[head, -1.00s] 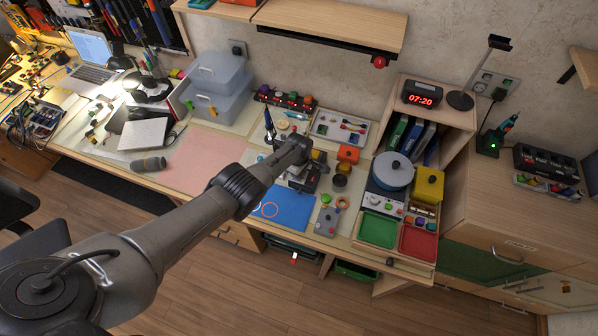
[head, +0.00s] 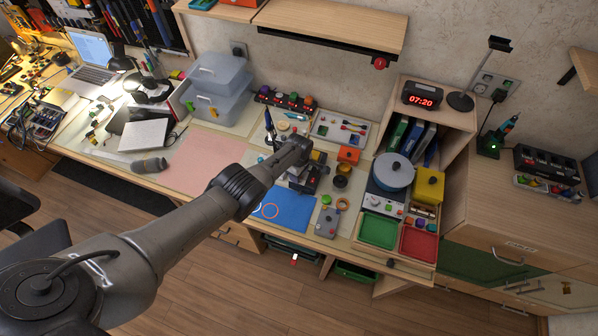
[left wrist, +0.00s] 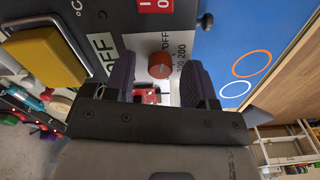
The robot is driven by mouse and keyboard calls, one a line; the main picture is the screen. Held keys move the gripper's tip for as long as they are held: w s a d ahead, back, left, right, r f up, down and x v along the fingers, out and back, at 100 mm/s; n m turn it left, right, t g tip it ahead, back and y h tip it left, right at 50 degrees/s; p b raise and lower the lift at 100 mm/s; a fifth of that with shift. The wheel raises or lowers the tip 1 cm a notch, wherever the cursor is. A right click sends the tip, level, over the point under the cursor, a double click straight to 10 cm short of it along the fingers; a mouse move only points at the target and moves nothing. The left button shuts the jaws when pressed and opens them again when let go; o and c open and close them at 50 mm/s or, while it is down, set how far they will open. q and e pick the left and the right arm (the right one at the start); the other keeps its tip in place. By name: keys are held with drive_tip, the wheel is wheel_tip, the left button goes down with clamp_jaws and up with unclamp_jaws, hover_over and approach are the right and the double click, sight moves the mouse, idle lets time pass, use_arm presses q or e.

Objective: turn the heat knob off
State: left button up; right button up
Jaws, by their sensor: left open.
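The heat knob (left wrist: 160,65) is a round red-brown knob on a pale panel in the left wrist view. "OFF" is printed beside it, and numbers including 200 sit near its right side. I cannot tell which mark it points at. My left gripper (left wrist: 158,82) is open, with one dark finger on each side of the knob. The fingers look apart from it, with gaps on both sides. In the head view my left arm reaches down to the middle of the bench, and its wrist hides the knob.
A yellow block (left wrist: 48,58) stands on the dark unit to the left in the wrist view. A blue mat (head: 288,210) lies in front on the bench. A pot (head: 393,171) and green (head: 378,247) and red (head: 418,258) trays are to the right. The pink mat (head: 208,160) is bare.

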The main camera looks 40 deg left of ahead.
use_arm(q)
wheel_tip(320, 180, up, 14)
drive_tip(key=p, duration=0.9)
idle(0.3)
